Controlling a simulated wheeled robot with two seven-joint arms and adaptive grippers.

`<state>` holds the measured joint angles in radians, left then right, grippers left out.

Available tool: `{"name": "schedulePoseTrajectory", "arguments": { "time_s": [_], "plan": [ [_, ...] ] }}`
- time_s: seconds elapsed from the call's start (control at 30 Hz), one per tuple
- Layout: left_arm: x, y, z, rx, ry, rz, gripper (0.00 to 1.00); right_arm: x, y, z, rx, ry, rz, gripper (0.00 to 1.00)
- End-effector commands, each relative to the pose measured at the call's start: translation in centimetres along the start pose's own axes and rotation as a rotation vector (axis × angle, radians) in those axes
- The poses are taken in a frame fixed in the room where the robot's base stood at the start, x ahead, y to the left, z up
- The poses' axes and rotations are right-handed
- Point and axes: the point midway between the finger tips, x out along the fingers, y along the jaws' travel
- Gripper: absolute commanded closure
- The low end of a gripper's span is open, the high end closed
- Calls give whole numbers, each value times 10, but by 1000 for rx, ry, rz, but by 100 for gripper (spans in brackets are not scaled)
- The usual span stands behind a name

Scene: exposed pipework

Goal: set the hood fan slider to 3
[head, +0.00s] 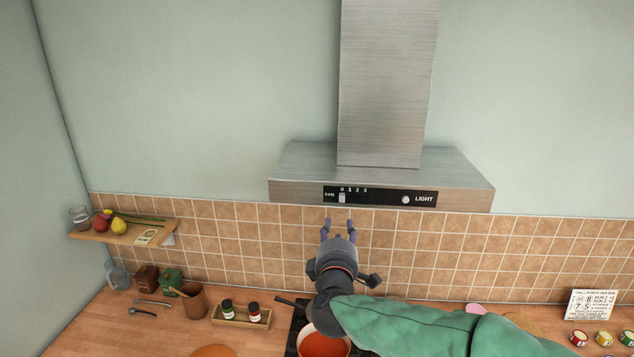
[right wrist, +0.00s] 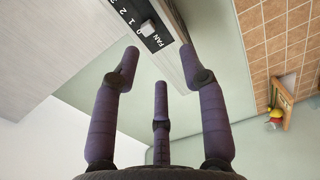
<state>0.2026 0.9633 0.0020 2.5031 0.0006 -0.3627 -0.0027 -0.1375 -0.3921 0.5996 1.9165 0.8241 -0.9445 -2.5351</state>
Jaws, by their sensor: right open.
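The steel range hood (head: 300,170) is on the wall, with a black control strip (head: 380,196) along its front edge. The pale fan slider knob (head: 342,198) sits under the 0, at the left end of the 0 to 3 scale. In the right wrist view the knob (right wrist: 148,28) shows beside the word FAN, beyond the fingertips. My right gripper (head: 338,221) is open and empty, just below the strip and apart from the knob. Its spread purple fingers (right wrist: 160,58) point toward the strip. My left gripper is not in view.
A round LIGHT button (head: 405,200) is right of the slider. Below are a red-filled pot (head: 324,345), a spice tray (head: 240,318) and a wooden counter (head: 110,320). A small fruit shelf (head: 125,235) is at left. The wall beside the hood is clear.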

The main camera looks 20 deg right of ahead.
Motion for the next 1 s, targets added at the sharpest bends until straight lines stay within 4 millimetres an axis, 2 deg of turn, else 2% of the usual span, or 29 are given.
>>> {"name": "schedulePoseTrajectory", "arguments": {
  "time_s": [0.03,0.1,0.27,0.7,0.83,1.0],
  "plan": [
    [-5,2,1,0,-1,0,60,-2,12,3,-9,-9,8,57],
    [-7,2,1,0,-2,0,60,-2,16,6,-20,-17,13,57],
    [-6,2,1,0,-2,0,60,9,17,7,-27,-22,14,57],
    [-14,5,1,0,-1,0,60,82,17,8,-26,-20,13,57],
    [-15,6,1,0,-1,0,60,96,18,8,-25,-19,14,57],
    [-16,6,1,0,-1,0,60,105,18,8,-25,-18,14,57]
  ]
}}
